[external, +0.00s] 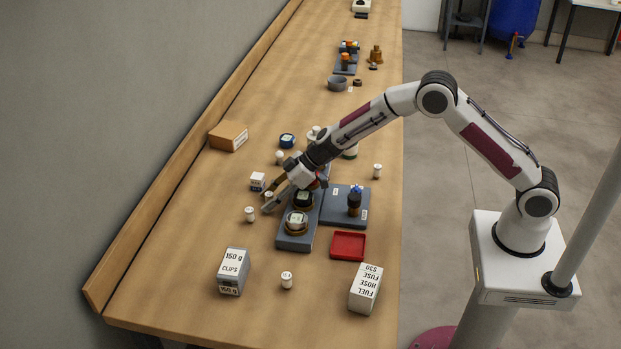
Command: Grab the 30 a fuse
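Several small white cylinders that look like fuses stand on the bench; their labels are too small to read, so I cannot tell which is the 30 A one. One cylinder (268,196) is at my gripper (267,201), with the fingers on either side of it. The fingers look spread, and I cannot see them touching it. Others stand at the left (249,214), at the front (287,281), behind the gripper (279,157) and near the right edge (377,171).
Just right of my gripper is a dark grey fixture (318,210) with round parts. The front left bench is clear.

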